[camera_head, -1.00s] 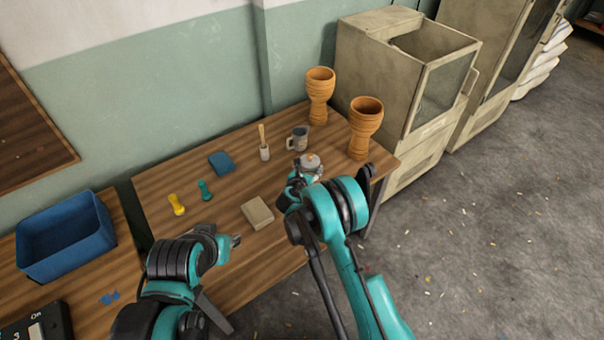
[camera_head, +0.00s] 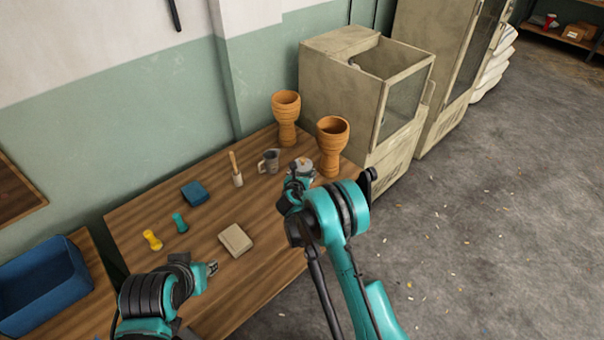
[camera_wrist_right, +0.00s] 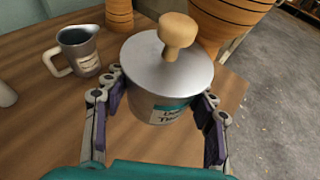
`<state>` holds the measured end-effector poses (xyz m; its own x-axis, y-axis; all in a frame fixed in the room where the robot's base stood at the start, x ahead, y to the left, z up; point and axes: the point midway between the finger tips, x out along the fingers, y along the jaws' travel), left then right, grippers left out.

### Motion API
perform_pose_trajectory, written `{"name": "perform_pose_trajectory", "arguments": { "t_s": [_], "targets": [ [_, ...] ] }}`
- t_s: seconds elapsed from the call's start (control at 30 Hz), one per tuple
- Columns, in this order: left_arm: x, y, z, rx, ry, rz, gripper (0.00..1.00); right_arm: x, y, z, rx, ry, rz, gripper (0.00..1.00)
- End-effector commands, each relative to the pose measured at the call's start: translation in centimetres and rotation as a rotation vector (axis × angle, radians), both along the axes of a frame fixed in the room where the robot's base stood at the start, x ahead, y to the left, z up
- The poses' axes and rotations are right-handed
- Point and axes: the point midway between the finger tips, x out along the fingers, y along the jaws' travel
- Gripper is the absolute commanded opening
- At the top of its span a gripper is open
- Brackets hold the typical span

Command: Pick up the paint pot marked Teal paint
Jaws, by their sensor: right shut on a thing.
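A grey metal pot with a flat lid and a wooden knob (camera_wrist_right: 172,75) is between the fingers of my right gripper (camera_wrist_right: 160,108), which is shut on its sides. Its label has a teal band, but the lettering is too small to read surely. In the head view the pot (camera_head: 302,165) is at the end of my right arm, left of the nearer goblet drum, and looks raised off the table. My left gripper (camera_head: 212,268) is over the table's front left part, apart from objects; its fingers are too small to judge.
Two orange goblet drums (camera_head: 286,118) (camera_head: 331,140) stand at the table's right end. A grey jug (camera_head: 269,162), brush holder (camera_head: 237,179), blue block (camera_head: 195,193), teal piece (camera_head: 179,222), yellow piece (camera_head: 152,239) and beige block (camera_head: 235,240) are on the table (camera_head: 265,215). A cabinet (camera_head: 340,90) stands behind.

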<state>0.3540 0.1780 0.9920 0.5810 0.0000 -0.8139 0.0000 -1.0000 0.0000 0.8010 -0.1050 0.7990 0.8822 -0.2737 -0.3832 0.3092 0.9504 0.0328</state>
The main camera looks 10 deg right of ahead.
Motion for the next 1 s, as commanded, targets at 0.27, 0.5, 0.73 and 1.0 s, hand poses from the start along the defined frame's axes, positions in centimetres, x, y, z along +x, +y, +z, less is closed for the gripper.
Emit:
{"name": "perform_pose_trajectory", "arguments": {
  "t_s": [0.27, 0.5, 0.73, 1.0],
  "targets": [
    [0.0, 0.0, 1.7, 0.0, 0.0, 0.0, 0.33, 0.0, 0.0, 3.3, 0.0, 0.0, 0.0, 0.22],
    [0.0, 0.0, 3.0, 0.0, 0.0, 0.0, 0.33, 0.0, 0.0, 5.8, 0.0, 0.0, 0.0, 0.22],
    [0.0, 0.0, 4.2, 0.0, 0.0, 0.0, 0.33, 0.0, 0.0, 8.3, 0.0, 0.0, 0.0, 0.22],
    [0.0, 0.0, 5.5, 0.0, 0.0, 0.0, 0.33, 0.0, 0.0, 10.9, 0.0, 0.0, 0.0, 0.22]
  ]
}}
